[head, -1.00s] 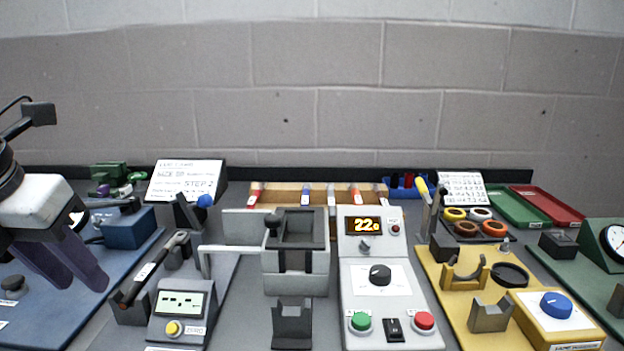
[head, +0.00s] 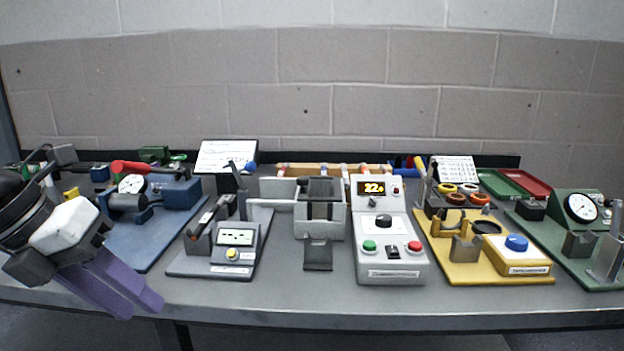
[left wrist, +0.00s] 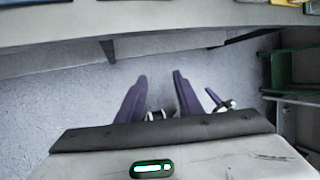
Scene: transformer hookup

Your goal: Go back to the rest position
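My left gripper (head: 140,310) is at the lower left in the head view, with its purple fingers pointing down and right. It is in front of the table's front edge, apart from the stations. In the left wrist view its two purple fingers (left wrist: 160,78) stand apart with bare floor between them, so it is open and empty. My right gripper does not show in the head view. A small purple and white part (left wrist: 217,99) beside the fingers in the left wrist view is too small to identify.
A green shelf-like thing (left wrist: 290,75) stands right in the wrist view.

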